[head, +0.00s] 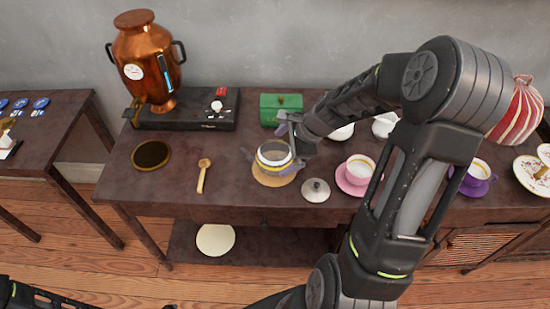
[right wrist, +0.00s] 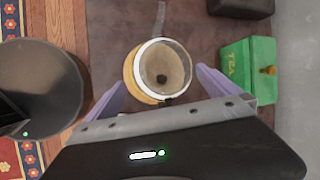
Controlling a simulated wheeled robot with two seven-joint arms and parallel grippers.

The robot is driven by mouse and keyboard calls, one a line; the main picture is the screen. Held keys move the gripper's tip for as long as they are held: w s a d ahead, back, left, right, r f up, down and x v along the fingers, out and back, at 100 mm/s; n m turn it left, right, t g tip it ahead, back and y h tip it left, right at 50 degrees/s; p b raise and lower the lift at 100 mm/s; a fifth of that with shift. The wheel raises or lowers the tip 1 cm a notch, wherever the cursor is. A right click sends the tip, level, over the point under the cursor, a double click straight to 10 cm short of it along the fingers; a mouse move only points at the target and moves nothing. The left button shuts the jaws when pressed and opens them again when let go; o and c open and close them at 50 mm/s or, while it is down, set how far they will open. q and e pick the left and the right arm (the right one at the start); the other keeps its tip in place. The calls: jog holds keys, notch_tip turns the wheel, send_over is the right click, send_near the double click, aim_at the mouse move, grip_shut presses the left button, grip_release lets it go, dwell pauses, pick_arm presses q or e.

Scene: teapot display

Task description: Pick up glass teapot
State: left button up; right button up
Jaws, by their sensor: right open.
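The glass teapot (head: 274,155) stands upright and without its lid on a round tan mat (head: 270,180) at the middle of the dark table. A silver lid with a knob (head: 315,190) lies on the table to its right. My right gripper (head: 281,145) is open at the teapot, partly covering it in the head view. In the right wrist view the teapot (right wrist: 163,70) shows from above, roughly between the two purple fingertips (right wrist: 160,82). Whether the fingers touch the glass I cannot tell. My left gripper is not in view.
A green tea tin (head: 281,108) stands close behind the right gripper. A pink cup (head: 359,170) is to the right, a wooden spoon (head: 203,176) and dark round dish (head: 151,155) to the left. A copper urn (head: 146,62) stands on a black base (head: 190,122) behind.

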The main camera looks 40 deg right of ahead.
aim_at(278, 155)
jog(key=x, duration=0.4)
dwell(0.5)
jog(key=c, duration=1.4)
